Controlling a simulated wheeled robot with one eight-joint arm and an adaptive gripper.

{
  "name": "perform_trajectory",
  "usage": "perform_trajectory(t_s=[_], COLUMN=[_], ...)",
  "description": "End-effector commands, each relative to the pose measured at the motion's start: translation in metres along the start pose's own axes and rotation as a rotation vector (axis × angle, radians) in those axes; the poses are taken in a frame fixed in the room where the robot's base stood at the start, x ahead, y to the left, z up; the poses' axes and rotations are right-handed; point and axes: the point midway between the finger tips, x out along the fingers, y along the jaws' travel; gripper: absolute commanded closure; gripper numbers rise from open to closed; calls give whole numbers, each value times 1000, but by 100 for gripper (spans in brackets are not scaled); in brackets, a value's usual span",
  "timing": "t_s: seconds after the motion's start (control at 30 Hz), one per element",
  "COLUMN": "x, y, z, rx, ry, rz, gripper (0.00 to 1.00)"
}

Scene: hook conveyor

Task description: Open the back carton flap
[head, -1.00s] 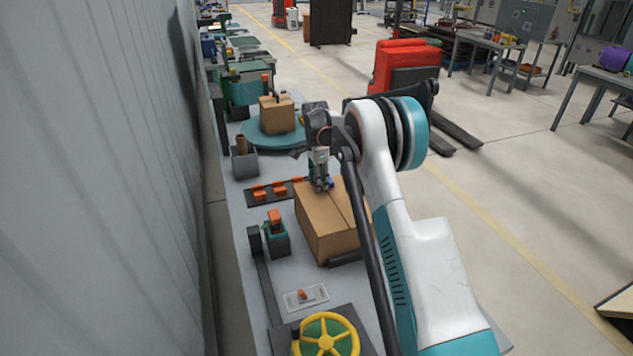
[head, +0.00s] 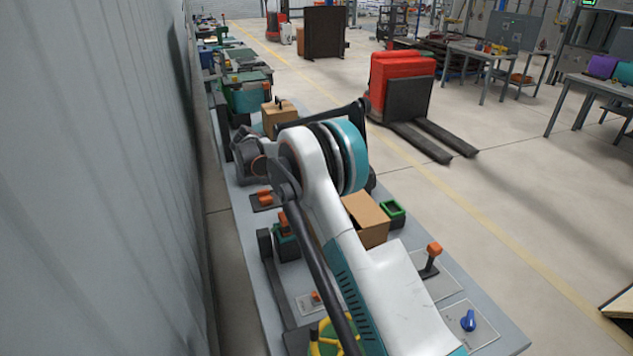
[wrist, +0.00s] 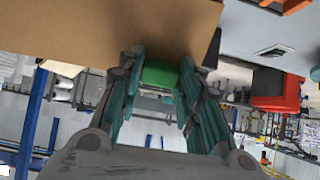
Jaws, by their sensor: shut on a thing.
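The brown carton (head: 372,222) stands on the bench, partly behind my arm in the head view. In the wrist view a broad cardboard face (wrist: 90,25) fills the upper left. My gripper (wrist: 164,62) has its fingertips at this cardboard's edge and is shut on what seems to be the carton flap. The exact contact is hidden. A green shape shows between the fingers, and I cannot tell how far away it is. The head view hides the gripper and the back flap behind my arm, so I cannot tell the flap's angle.
A green open box (head: 392,211) sits right of the carton. An orange-topped lever (head: 431,260) and blue knob (head: 468,320) are on the bench's near right. Another carton (head: 279,118) stands behind. A grey wall runs along the left; a red pallet truck (head: 402,85) stands on the floor.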

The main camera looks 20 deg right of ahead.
Motion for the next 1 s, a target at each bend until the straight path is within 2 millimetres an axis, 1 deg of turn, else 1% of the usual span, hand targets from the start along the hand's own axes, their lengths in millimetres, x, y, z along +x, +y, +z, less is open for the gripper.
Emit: perform_trajectory(t_s=[0.03,0.3,0.5,0.9,1.0], x=[-4,-24,-35,-45,-46], y=[-1,0,0,1,1], z=[4,18,33,58,63], rx=[0,-3,-3,-3,-3], ry=[24,13,8,9,50], rz=[-3,-3,-2,1,1], gripper=[100,100,100,100,100])
